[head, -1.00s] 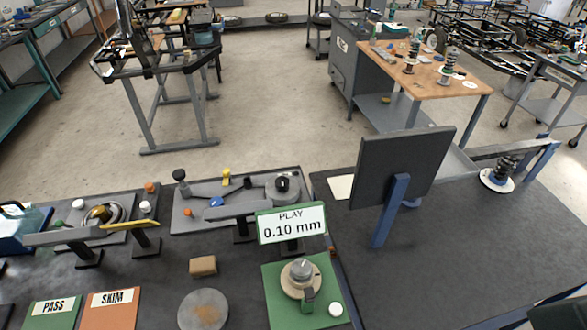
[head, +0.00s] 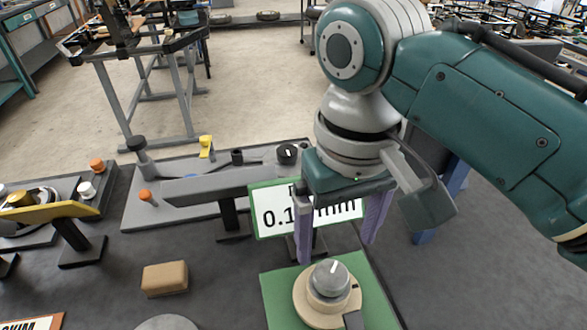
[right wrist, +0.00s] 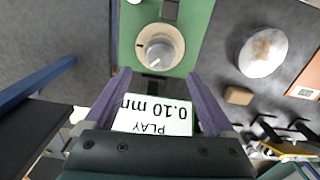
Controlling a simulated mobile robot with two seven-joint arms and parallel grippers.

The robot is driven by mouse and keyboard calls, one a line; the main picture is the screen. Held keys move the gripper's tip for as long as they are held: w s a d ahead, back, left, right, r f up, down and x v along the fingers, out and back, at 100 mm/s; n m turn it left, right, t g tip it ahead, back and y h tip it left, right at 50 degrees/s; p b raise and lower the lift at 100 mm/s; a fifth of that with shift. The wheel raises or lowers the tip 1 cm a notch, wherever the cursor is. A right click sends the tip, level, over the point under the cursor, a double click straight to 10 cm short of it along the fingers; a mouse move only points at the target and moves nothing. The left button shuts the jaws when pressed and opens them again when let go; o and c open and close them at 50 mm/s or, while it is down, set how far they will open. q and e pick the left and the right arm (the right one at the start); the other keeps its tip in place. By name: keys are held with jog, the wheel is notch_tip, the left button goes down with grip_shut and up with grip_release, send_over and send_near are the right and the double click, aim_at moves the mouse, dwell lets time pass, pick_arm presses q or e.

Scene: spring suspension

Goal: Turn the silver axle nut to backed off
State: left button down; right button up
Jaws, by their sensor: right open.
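The silver axle nut (head: 330,279) is a round grey knob with a white mark on top, seated on a tan disc (head: 309,309) on a green board (head: 379,307). In the right wrist view the nut (right wrist: 159,52) shows near the top middle, ahead of the fingertips. My right gripper (head: 338,248) is open, its two purple fingers pointing down just above and behind the nut, apart from it. It is empty; the fingers also show in the right wrist view (right wrist: 157,78). The PLAY sign (head: 273,216) reads 0.10 mm and is partly hidden by my gripper. My left gripper is out of view.
Behind the nut is a grey plate (head: 135,207) with knobs and a bar. A tan block (head: 165,278) lies to the left. A round grey disc (right wrist: 263,52) also lies on the bench. The dark bench top between block and green board is clear.

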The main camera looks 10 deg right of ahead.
aim_at(332, 274)
notch_tip(332, 274, down, 8)
jog(key=shift+r+b, duration=0.25)
jog(key=shift+b, duration=0.5)
jog(key=c, duration=1.4)
jog(key=shift+o, duration=0.2)
